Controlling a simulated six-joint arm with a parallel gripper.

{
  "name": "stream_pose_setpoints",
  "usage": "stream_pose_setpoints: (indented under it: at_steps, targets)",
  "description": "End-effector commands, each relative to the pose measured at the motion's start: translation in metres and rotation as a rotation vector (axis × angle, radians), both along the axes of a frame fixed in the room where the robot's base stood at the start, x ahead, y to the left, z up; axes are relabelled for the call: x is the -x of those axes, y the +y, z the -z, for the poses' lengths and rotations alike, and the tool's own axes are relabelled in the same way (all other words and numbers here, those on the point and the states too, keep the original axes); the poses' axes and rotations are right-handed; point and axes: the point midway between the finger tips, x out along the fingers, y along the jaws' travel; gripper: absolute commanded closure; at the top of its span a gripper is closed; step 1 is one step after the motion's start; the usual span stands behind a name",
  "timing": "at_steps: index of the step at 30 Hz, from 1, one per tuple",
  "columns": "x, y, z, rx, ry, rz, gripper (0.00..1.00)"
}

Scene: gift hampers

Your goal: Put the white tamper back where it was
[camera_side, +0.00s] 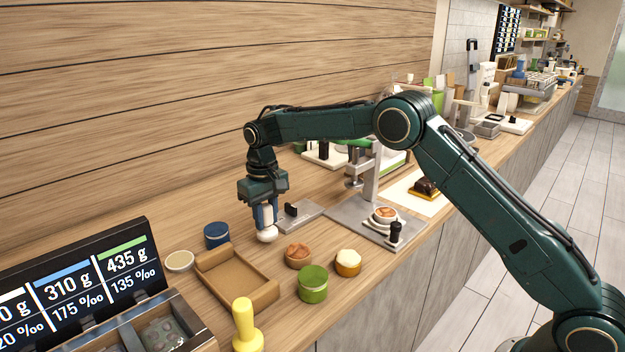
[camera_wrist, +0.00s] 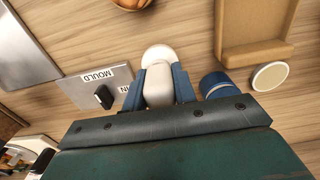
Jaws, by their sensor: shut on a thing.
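My gripper (camera_side: 265,215) is shut on the white tamper (camera_side: 267,235), with a blue finger on either side of it. The tamper's rounded white end shows below the fingers in the side view, near the counter; I cannot tell whether it touches. In the wrist view the white tamper (camera_wrist: 158,82) sits between the blue fingers of my gripper (camera_wrist: 160,85). A grey plate labelled MOULD (camera_side: 300,216) with a black knob lies just beside it. A yellow tamper-like piece (camera_side: 246,325) stands at the front of the counter.
A grey press plate (camera_side: 352,215) is to the right. A display (camera_side: 85,285) stands at left.

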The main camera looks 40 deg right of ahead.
Motion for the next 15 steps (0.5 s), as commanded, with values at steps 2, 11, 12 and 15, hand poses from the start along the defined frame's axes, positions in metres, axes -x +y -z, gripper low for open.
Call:
stream_pose_setpoints:
  at_steps: [2, 11, 12, 15]
  targets:
    - [0.0, 0.0, 0.01, 0.0, 0.001, 0.0, 0.98]
    - [0.0, 0.0, 0.022, 0.0, -0.001, 0.0, 0.98]
    - [0.0, 0.0, 0.022, 0.0, -0.001, 0.0, 0.98]
    - [0.0, 0.0, 0.022, 0.0, -0.001, 0.0, 0.98]
